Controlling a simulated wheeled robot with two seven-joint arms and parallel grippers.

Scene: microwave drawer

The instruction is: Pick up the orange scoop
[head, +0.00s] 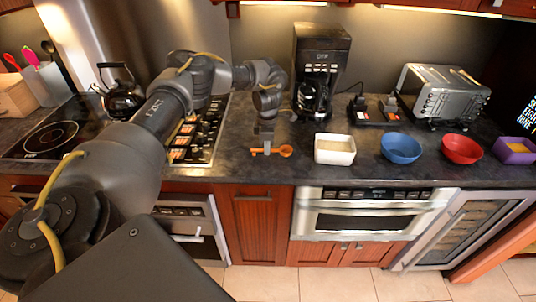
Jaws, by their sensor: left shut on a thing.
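The orange scoop (285,151) is at the front part of the dark counter, left of a white square bowl. My left gripper (265,150) points down over it and is shut on its handle, with the round end of the scoop showing to the right of the fingers and a short orange part to the left. The scoop lies roughly level; whether it touches the counter is hard to tell. My right gripper is not in view.
The white bowl (335,149), a blue bowl (401,148), a red bowl (462,149) and a purple container (515,151) line the counter to the right. A coffee maker (320,68) and a toaster (440,94) stand behind. The stove (45,140) and a kettle (122,97) are left.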

